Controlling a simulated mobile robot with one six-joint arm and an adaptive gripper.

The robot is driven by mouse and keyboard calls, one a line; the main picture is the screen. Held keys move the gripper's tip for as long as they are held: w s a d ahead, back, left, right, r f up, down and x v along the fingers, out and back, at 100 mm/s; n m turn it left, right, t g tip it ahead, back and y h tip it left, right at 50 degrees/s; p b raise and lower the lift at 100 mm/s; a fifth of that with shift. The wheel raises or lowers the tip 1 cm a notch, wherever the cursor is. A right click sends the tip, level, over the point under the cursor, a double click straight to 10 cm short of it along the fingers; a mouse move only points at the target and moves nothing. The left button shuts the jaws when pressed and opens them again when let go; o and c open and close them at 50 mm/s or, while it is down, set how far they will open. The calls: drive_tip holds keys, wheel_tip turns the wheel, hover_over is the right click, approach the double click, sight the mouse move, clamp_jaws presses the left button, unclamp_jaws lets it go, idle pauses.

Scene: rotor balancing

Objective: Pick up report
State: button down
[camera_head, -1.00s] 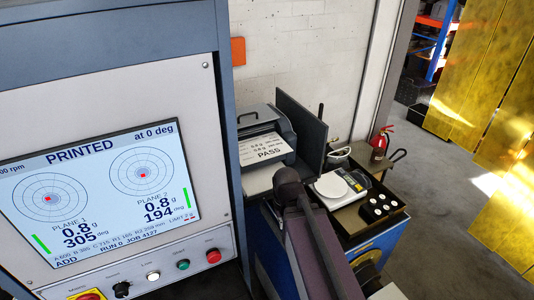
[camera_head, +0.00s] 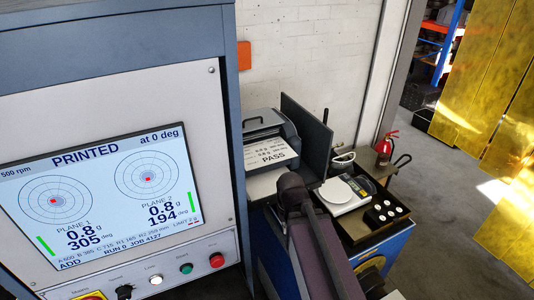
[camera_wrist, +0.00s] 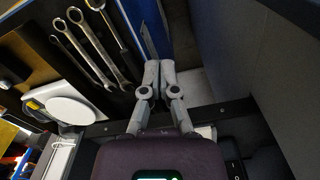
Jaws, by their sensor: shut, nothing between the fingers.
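The report (camera_head: 272,152) is a white printed sheet reading PASS. It lies on the output of the dark printer (camera_head: 268,128) behind my arm in the head view. My gripper (camera_wrist: 154,68) shows in the wrist view with its two fingers together, shut and empty. It is above the bench near the tool tray. In the head view my arm hides the gripper. I cannot make out the report in the wrist view.
The machine screen (camera_head: 105,195) reads PRINTED. A dark upright panel (camera_head: 306,140) stands right of the printer. A white scale (camera_head: 343,193) and a tray of white weights (camera_head: 386,212) are further right. Wrenches (camera_wrist: 95,45) lie left of my gripper in the wrist view.

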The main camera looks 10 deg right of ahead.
drive_tip(key=c, duration=1.4)
unclamp_jaws()
drive_tip(key=c, duration=0.8)
unclamp_jaws()
drive_tip(key=shift+f, duration=0.15)
wheel_tip(320, 180, down, 11)
drive_tip(key=b, duration=1.1)
